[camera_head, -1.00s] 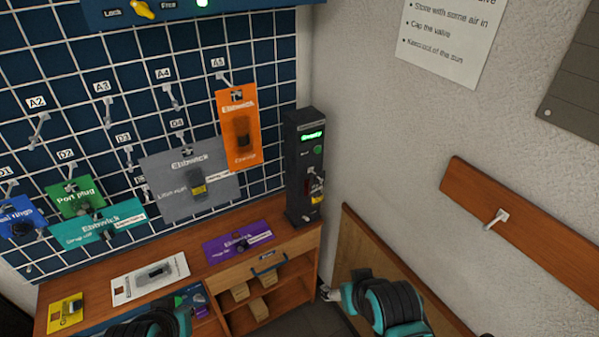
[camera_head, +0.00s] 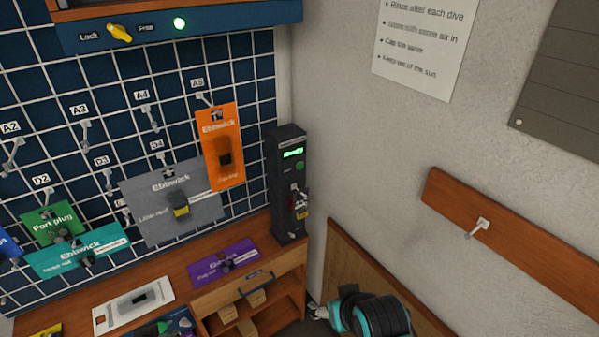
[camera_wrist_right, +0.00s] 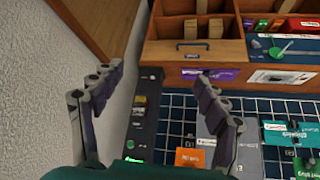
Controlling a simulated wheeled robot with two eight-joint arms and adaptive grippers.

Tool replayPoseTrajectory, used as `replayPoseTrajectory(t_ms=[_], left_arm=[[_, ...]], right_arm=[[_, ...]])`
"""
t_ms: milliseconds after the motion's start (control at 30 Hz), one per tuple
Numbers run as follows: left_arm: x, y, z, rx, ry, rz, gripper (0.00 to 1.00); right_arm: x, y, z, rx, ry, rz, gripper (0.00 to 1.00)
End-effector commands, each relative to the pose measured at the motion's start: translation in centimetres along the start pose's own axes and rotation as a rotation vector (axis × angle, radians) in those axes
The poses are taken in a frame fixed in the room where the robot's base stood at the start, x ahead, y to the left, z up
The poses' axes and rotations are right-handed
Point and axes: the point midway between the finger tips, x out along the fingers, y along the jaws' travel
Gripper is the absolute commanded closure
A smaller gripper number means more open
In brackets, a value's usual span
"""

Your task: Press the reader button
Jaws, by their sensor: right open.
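The reader is a tall black box (camera_head: 287,190) at the right end of the wooden counter, against the wall corner. It has a lit green display (camera_head: 293,153) and a round green button (camera_head: 299,166) below it. In the right wrist view the reader (camera_wrist_right: 143,125) appears upside down, between and beyond the fingers. My right gripper (camera_wrist_right: 158,85) is open and empty, apart from the reader. In the head view my right arm is at the bottom, right of and below the reader; its fingers (camera_head: 318,311) show only small there. My left gripper is not in view.
A grid panel (camera_head: 95,130) with hooks and hanging packages, including an orange one (camera_head: 221,150), stands left of the reader. A purple package (camera_head: 222,262) lies on the counter (camera_head: 270,250). A wooden rail with a hook (camera_head: 520,240) is on the right wall.

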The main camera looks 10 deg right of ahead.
Motion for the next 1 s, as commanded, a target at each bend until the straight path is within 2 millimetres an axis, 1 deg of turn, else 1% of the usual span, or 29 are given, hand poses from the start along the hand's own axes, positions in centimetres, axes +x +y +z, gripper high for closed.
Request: replayPoseTrajectory(t_ms=[400,433,467,500,567,600,667,700,1000], left_arm=[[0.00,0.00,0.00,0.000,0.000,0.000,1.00],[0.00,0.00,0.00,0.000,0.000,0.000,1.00],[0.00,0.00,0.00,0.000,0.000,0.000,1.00],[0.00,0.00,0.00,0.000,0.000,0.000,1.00],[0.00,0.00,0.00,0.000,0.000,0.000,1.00],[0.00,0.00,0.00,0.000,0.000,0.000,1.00],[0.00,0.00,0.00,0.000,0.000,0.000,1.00],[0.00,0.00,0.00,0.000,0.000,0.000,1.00],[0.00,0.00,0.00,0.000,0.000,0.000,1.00]], right_arm=[[0.00,0.00,0.00,0.000,0.000,0.000,0.26],[0.00,0.00,0.00,0.000,0.000,0.000,0.28],[0.00,0.00,0.00,0.000,0.000,0.000,0.36],[0.00,0.00,0.00,0.000,0.000,0.000,0.47],[0.00,0.00,0.00,0.000,0.000,0.000,0.63],[0.00,0.00,0.00,0.000,0.000,0.000,0.73],[0.00,0.00,0.00,0.000,0.000,0.000,0.89],[0.00,0.00,0.00,0.000,0.000,0.000,1.00],[0.00,0.00,0.00,0.000,0.000,0.000,1.00]])
